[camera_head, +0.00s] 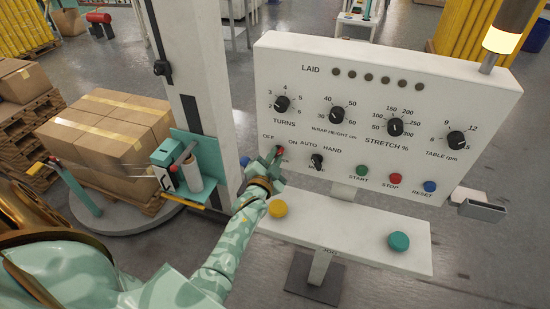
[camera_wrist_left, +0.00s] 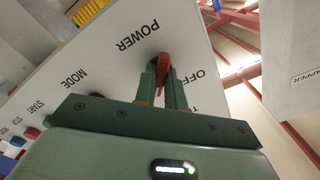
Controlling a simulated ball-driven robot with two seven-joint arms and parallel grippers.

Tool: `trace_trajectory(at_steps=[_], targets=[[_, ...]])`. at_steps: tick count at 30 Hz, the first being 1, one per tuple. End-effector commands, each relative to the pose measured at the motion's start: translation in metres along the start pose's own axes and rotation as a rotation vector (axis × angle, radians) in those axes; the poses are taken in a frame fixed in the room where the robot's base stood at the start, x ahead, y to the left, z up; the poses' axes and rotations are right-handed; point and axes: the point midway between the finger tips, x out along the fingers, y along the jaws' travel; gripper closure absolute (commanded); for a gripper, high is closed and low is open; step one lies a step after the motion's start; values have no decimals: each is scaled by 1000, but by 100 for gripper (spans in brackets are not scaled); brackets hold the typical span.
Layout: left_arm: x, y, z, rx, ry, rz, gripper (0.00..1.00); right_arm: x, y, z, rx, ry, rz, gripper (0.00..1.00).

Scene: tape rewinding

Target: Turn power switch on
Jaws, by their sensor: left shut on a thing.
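The white control panel (camera_head: 300,75) stands in front of me. Its red power switch (camera_wrist_left: 162,68) sits between the OFF and ON labels at the panel's lower left. My left gripper (camera_head: 277,157) is at the switch. In the left wrist view the fingers (camera_wrist_left: 163,85) close around the red lever, and the POWER and OFF labels show beside it. In the head view the gripper hides most of the switch, so its setting is hard to tell. My right gripper is not in view.
The black mode knob (camera_head: 317,161) is just right of my left gripper. Green, red and blue buttons (camera_head: 430,187) lie further right. A lower shelf (camera_head: 340,244) carries a yellow button (camera_head: 278,208) and a teal button (camera_head: 398,241). Wrapped boxes (camera_head: 125,128) stand on a turntable at left.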

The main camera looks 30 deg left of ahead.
Motion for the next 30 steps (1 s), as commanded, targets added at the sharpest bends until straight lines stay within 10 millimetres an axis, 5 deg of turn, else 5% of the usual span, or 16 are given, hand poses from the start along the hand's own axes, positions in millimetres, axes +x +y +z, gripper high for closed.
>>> trace_trajectory(at_steps=[20, 21, 22, 30], targets=[[0, 0, 0, 58, -1, 2, 100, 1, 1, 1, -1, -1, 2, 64], [0, 0, 0, 58, -1, 2, 77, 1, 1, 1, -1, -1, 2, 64], [0, 0, 0, 57, -1, 2, 69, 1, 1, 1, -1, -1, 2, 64], [0, 0, 0, 56, 0, 1, 66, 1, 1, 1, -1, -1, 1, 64]])
